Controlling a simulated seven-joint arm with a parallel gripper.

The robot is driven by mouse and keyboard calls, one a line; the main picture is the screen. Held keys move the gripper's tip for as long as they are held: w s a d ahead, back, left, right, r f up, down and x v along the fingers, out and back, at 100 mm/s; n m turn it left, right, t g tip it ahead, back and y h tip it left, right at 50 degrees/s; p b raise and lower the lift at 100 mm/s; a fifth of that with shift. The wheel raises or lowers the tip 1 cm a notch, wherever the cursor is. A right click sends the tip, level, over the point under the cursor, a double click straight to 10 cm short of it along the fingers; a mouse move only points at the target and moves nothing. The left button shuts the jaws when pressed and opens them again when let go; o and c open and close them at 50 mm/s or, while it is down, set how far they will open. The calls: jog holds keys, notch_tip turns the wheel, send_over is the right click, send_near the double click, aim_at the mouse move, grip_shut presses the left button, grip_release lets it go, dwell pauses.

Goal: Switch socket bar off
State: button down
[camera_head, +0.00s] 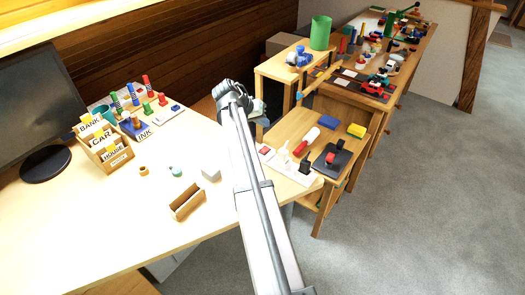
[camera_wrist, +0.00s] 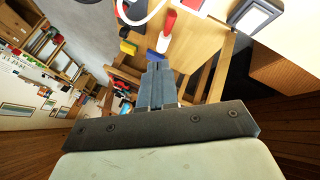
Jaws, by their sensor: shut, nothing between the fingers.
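My gripper (camera_wrist: 157,72) is shut and empty, its blue-grey fingers together in the wrist view. In the head view its tip (camera_head: 262,121) is above the left edge of the small wooden table. I cannot clearly tell which thing is the socket bar. A white board (camera_head: 282,167) on that table carries a red block (camera_head: 265,150) and a black upright piece (camera_head: 305,166). In the wrist view a black piece with a pale face (camera_wrist: 256,17) is at the upper right, apart from my fingers. A red-and-white piece (camera_wrist: 166,28) lies just beyond the fingertips.
The small table also holds a white cylinder (camera_head: 312,135), a yellow block (camera_head: 357,130) and a dark plate (camera_head: 325,163). A white loop (camera_wrist: 137,18) shows in the wrist view. The desk (camera_head: 100,230) carries a monitor, a card box and an open wooden box (camera_head: 187,202).

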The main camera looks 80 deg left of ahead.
aim_at(261, 150)
jog(key=shift+f, duration=0.1)
dwell(0.3)
jog(key=shift+s+d+f, duration=0.15)
jog(key=shift+f, duration=1.3)
jog(key=shift+s+d+f, duration=0.15)
jog(key=shift+f, duration=1.25)
jog(key=shift+s+d+f, duration=0.15)
jog(key=shift+f, duration=1.3)
jog(key=shift+f, duration=0.7)
jog(key=shift+r, duration=0.1)
jog(key=shift+r, duration=0.65)
jog(key=shift+w+a+r, duration=0.15)
jog(key=shift+r, duration=1.1)
jog(key=shift+w+a+r, duration=0.1)
jog(key=shift+r, duration=1.1)
